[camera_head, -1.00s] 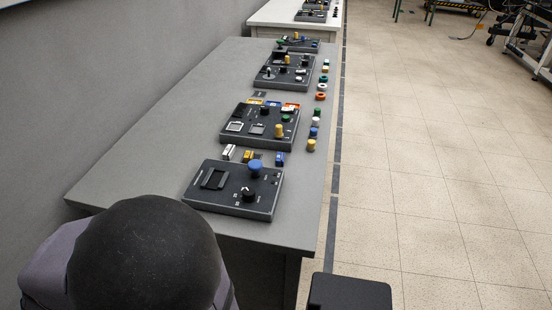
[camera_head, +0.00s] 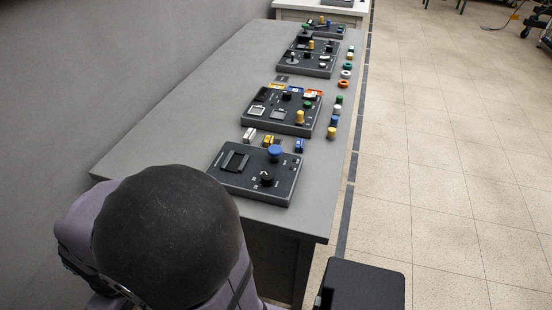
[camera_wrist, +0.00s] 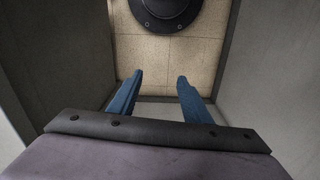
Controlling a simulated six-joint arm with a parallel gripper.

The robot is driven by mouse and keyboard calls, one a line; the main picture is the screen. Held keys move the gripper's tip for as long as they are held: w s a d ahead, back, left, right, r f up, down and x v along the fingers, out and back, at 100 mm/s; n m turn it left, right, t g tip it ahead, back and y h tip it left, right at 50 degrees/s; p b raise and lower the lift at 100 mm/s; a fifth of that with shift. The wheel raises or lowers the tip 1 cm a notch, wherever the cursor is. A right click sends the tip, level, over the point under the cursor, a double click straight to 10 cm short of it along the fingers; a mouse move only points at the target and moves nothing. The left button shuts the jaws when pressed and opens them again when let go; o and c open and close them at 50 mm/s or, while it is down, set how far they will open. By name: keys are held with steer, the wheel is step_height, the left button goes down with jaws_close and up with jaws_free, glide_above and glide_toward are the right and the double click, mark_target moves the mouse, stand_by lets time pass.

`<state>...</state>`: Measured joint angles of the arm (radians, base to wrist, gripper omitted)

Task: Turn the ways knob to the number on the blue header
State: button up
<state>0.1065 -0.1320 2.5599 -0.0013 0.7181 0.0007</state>
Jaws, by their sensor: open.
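The nearest dark panel (camera_head: 225,183) on the grey table carries a black knob with a white pointer mark (camera_head: 266,179), a blue round knob (camera_head: 275,153) and a dark rectangular frame. Its lettering is too small to read, so I cannot tell which knob is the ways knob. I cannot tell which is the blue header, nor read a number. My gripper (camera_wrist: 160,76) is open and empty, pointing at the floor, away from the panels.
The second panel (camera_head: 268,122) and further panels stand behind along the grey table (camera_head: 180,130). White and yellow blocks lie between the first two. Coloured pieces line the right edge. A wall runs along the left. In the wrist view, grey surfaces flank the gripper over tiled floor (camera_wrist: 150,55).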

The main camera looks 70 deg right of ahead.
steer(key=s+d+r+m+g+y+p, duration=0.1)
steer(key=s+d+r+m+p, duration=0.35)
steer(key=d+p, duration=0.2)
steer(key=s+d+r+m+y+p, duration=0.1)
steer(key=s+d+r+m+p, duration=0.4)
steer(key=d, duration=0.3)
step_height(320, 180, up, 6)
steer(key=m+t+h+p, duration=0.1)
steer(key=m+h+p, duration=0.1)
steer(key=m+p, duration=0.45)
glide_above(268, 175)
steer(key=p, duration=0.1)
steer(key=shift+w+d+f+n, duration=0.1)
steer(key=shift+d+n, duration=0.05)
steer(key=shift+n, duration=0.75)
steer(key=shift+f, duration=0.1)
steer(key=shift+a+f, duration=0.2)
steer(key=shift+f, duration=0.1)
steer(key=shift+f+p, duration=1.15)
steer(key=shift+f, duration=2.2)
steer(key=c, duration=1)
